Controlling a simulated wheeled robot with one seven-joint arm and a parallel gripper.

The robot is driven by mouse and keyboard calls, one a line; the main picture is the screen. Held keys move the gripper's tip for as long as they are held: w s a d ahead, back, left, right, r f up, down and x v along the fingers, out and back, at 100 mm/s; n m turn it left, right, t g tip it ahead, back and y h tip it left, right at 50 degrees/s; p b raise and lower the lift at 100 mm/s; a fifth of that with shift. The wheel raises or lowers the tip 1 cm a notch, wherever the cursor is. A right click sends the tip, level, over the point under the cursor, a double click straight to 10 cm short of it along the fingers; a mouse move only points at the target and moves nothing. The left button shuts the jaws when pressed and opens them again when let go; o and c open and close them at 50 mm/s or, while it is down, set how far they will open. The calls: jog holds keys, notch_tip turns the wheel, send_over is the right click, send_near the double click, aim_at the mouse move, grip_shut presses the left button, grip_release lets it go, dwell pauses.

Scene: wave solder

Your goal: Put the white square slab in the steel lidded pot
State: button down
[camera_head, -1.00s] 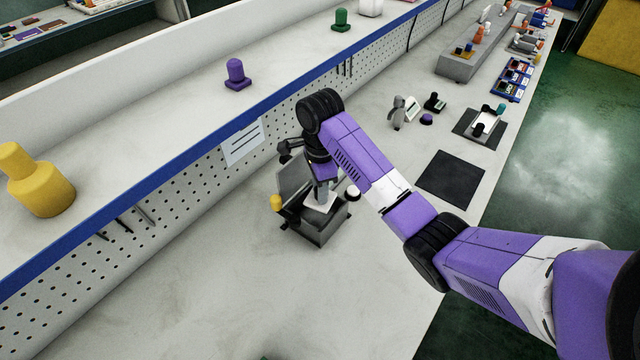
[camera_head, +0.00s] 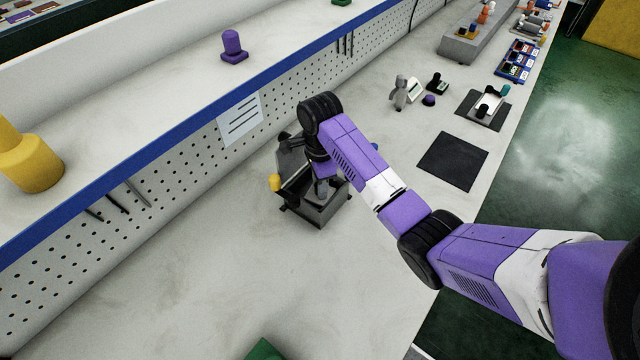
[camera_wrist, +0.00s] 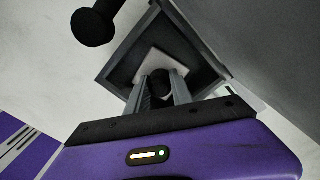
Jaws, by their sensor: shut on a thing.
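The steel lidded pot (camera_head: 322,213) is a dark grey square box on the bench, its lid (camera_head: 290,160) tilted up open at the back. My gripper (camera_head: 322,188) points down into its mouth. In the wrist view, the white square slab (camera_wrist: 176,61) lies within the square outline of the pot (camera_wrist: 117,72), turned relative to its walls. My gripper's fingers (camera_wrist: 161,82) are shut on a dark round part at the middle of the slab. Whether the slab touches the pot floor cannot be told. In the head view the slab is hidden by the pot wall.
A yellow knob (camera_head: 275,183) stands at the pot's left side. A black knobbed piece (camera_wrist: 92,27) shows beside the pot in the wrist view. A perforated panel rises behind.

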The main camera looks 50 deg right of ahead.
jog(key=shift+f, duration=0.5)
dwell(0.5)
jog(key=c, duration=1)
grip_release()
jog(key=shift+c, duration=0.2)
jog(key=shift+r+p, duration=0.5)
jog(key=shift+r, duration=3.4)
